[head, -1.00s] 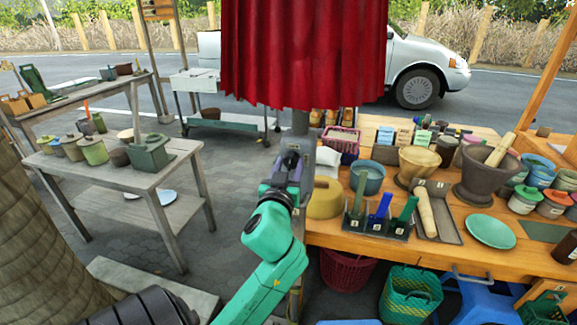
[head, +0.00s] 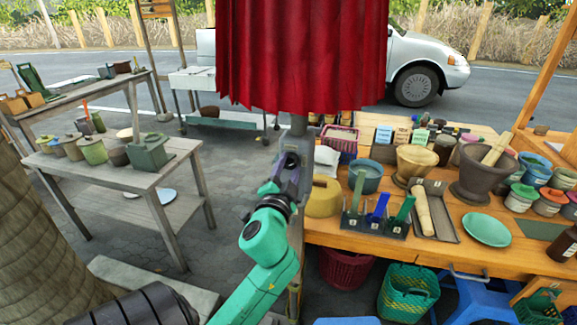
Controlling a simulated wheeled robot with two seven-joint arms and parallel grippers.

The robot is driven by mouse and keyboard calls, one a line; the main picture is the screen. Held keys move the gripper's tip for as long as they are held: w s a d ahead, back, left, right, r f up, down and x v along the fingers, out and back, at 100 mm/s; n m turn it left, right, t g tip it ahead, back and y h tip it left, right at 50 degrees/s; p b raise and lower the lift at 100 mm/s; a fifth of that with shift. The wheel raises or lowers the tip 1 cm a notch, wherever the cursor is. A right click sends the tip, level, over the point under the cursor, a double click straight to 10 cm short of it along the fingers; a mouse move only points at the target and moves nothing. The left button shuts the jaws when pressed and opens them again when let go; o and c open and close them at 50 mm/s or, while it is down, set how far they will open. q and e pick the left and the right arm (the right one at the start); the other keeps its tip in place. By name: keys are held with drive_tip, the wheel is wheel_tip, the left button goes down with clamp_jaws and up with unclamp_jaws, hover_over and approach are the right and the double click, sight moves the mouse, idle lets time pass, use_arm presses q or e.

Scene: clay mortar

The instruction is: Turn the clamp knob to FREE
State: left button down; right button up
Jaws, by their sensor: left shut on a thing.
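My left gripper (head: 291,160) is at the grey post (head: 299,125) below the red cloth, left of the wooden stall table. Its green arm comes up from the bottom of the head view. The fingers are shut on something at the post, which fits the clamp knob. The knob itself is hidden by the fingers and wrist, so its marking and setting cannot be read. My right gripper is not in view.
The red cloth (head: 300,55) hangs just above the gripper. To the right, the stall table (head: 345,232) holds a yellow pot (head: 323,198), mortars and bowls. A grey table (head: 165,178) with pots stands left, with open paving between.

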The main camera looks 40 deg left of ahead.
use_arm(q)
drive_tip(key=m+p, duration=0.1)
drive_tip(key=m, duration=0.3)
drive_tip(key=shift+a+r, duration=0.1)
drive_tip(key=shift+m, duration=1.1)
drive_tip(key=c, duration=0.7)
unclamp_jaws()
drive_tip(key=o, duration=0.4)
drive_tip(key=shift+a, duration=0.1)
drive_tip(key=shift+w+a+f, duration=0.15)
drive_tip(key=shift+w+f, duration=0.05)
drive_tip(key=shift+f, duration=0.05)
drive_tip(key=shift+s, duration=0.1)
